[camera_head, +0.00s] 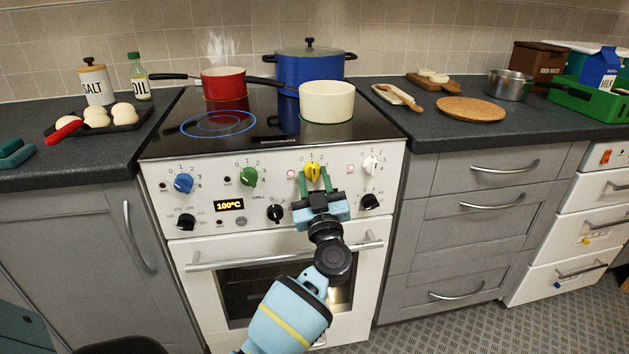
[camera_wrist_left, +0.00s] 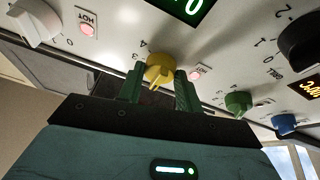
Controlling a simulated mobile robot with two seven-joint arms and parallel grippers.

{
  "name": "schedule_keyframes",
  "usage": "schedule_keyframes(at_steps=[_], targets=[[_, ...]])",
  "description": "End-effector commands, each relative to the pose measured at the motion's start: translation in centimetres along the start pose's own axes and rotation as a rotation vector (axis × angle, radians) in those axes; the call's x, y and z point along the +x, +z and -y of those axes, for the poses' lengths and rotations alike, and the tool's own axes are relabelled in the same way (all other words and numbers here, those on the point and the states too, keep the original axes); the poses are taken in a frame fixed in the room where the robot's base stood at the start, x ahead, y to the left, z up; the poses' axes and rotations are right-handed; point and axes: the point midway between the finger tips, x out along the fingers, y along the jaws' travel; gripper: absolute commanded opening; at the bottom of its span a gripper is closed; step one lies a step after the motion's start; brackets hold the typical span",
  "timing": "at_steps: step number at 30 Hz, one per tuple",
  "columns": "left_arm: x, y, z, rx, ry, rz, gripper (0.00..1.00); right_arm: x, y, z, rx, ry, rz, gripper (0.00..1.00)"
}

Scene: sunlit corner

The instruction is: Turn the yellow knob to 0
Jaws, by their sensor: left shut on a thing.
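The yellow knob (camera_head: 313,171) is on the white front panel of the stove (camera_head: 230,165), between the green knob (camera_head: 249,177) and the white knob (camera_head: 371,164). It also shows in the left wrist view (camera_wrist_left: 158,72). My left gripper (camera_head: 317,181) reaches up from below, its green fingers on either side of the yellow knob and shut on it. In the head view the knob's ridge looks roughly upright, but I cannot read exactly which number it points to. Part of its dial is hidden by the fingers. My right gripper is not in view.
A blue knob (camera_head: 183,183) and black knobs are nearby on the panel. The oven handle (camera_head: 215,262) runs below it. On the hob are a steaming red pot (camera_head: 223,83), a blue pot (camera_head: 308,68) and a cream pot (camera_head: 327,104). A blue ring glows at front left.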

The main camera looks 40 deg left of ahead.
Motion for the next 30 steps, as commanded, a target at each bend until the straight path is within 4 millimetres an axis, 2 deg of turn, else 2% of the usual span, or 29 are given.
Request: schedule_keyframes(at_steps=[11,30], targets=[[-0.1,0.0,-0.2,-0.092,-0.035,-0.004,0.12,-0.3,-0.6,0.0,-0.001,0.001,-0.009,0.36],[-0.1,0.0,-0.7,-0.533,-0.21,-0.038,0.12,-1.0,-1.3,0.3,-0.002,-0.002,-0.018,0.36]])
